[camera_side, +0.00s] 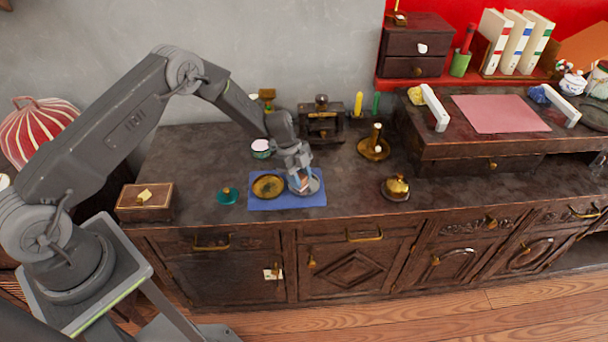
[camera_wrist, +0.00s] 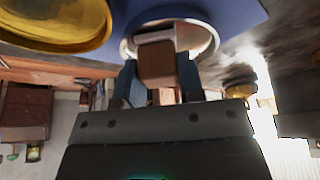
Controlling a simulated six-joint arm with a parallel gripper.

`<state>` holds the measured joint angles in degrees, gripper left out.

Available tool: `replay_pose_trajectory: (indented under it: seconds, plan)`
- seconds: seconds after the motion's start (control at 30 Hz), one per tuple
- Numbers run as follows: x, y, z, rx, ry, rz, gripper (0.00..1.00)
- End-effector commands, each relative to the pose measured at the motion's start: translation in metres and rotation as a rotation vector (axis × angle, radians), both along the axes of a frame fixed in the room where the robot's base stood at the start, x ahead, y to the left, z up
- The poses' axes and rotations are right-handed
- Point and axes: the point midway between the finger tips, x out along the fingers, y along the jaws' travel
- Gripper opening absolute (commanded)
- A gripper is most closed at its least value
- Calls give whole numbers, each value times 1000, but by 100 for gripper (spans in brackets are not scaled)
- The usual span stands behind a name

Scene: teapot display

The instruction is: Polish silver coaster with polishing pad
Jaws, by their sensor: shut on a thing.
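The silver coaster (camera_side: 314,185) lies on the right part of a blue mat (camera_side: 285,203). My gripper (camera_side: 301,180) is over it, shut on a small brown block with a pale layer, which looks like the polishing pad (camera_wrist: 157,64). In the wrist view the pad is between the two blue-grey fingers and overlaps the coaster (camera_wrist: 207,39). Its pale face seems at or very near the coaster's surface; I cannot tell if they touch. A brass coaster (camera_side: 268,186) lies on the mat to the left and also shows in the wrist view (camera_wrist: 60,25).
A teal lidded piece (camera_side: 227,196) and a wooden box (camera_side: 145,202) stand left of the mat. A brass bell-like object (camera_side: 396,188) stands right. A green-and-white tin (camera_side: 261,148), a dark press-like device (camera_side: 320,125) and a candleholder (camera_side: 374,149) stand behind. The counter between mat and bell is clear.

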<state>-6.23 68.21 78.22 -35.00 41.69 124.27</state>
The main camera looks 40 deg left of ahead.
Motion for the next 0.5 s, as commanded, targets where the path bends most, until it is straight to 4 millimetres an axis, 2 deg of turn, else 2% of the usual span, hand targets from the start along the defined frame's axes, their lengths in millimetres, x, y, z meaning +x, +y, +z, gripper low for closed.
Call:
replay_pose_trajectory:
  seconds: [0.13,0.2,0.27,0.5]
  plan:
    - [1,-16,0,0,-2,-4,17]
    - [2,-15,5,0,-4,-1,17]
    - [2,-15,22,0,-6,-2,17]
    - [1,-15,41,0,-4,-1,17]
